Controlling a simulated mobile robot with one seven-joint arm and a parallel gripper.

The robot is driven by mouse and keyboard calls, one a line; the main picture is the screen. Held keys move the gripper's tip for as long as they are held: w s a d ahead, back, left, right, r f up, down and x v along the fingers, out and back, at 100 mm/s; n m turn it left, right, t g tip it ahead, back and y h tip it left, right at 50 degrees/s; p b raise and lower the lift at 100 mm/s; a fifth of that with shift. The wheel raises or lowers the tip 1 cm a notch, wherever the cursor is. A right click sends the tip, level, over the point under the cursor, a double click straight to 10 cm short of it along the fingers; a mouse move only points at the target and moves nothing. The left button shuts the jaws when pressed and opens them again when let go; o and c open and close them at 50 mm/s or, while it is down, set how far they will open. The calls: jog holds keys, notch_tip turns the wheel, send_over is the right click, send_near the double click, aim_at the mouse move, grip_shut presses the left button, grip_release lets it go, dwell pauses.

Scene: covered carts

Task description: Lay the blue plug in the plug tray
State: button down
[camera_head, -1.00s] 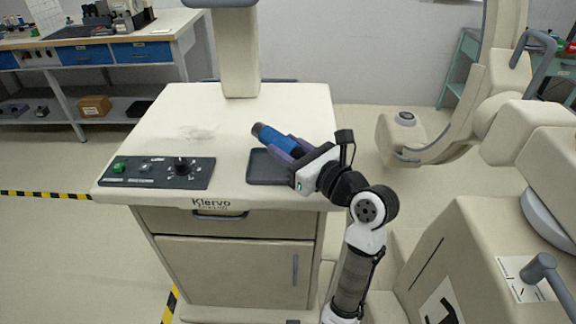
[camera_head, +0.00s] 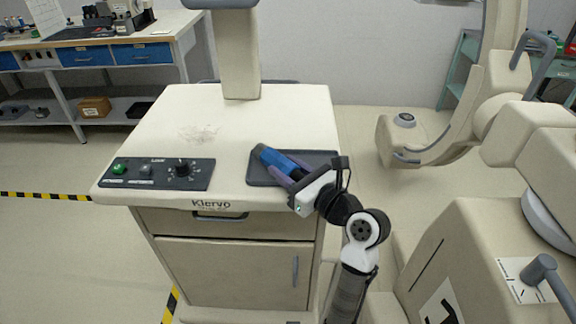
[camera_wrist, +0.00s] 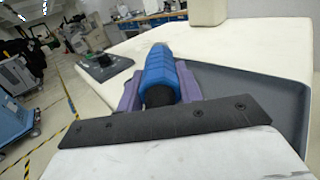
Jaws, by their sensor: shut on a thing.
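The blue plug (camera_head: 276,160) is a ribbed blue cylinder with a dark end. My gripper (camera_head: 286,174) is shut on it, with its purple fingers on either side. In the wrist view the blue plug (camera_wrist: 160,72) lies lengthwise between the two purple fingers (camera_wrist: 160,88). The plug tray (camera_head: 322,157) is a shallow dark grey tray on the cart top, and the plug is over its left part. In the wrist view the tray (camera_wrist: 262,88) spreads to the right of and below the fingers. I cannot tell whether the plug touches the tray floor.
The tray lies on a cream cart top (camera_head: 232,115) with a control panel (camera_head: 158,173) at its front left and a column (camera_head: 238,65) at the back. A large cream machine (camera_head: 465,235) stands to the right.

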jog(key=shift+f, duration=0.15)
jog(key=c, duration=0.9)
grip_release()
jog(key=shift+f, duration=0.15)
jog(key=shift+r+b, duration=0.35)
jog(key=shift+r, duration=0.25)
jog(key=b+v, duration=0.1)
jog(key=v, duration=1.1)
jog(key=shift+r+b, duration=0.15)
jog(key=shift+b, duration=0.15)
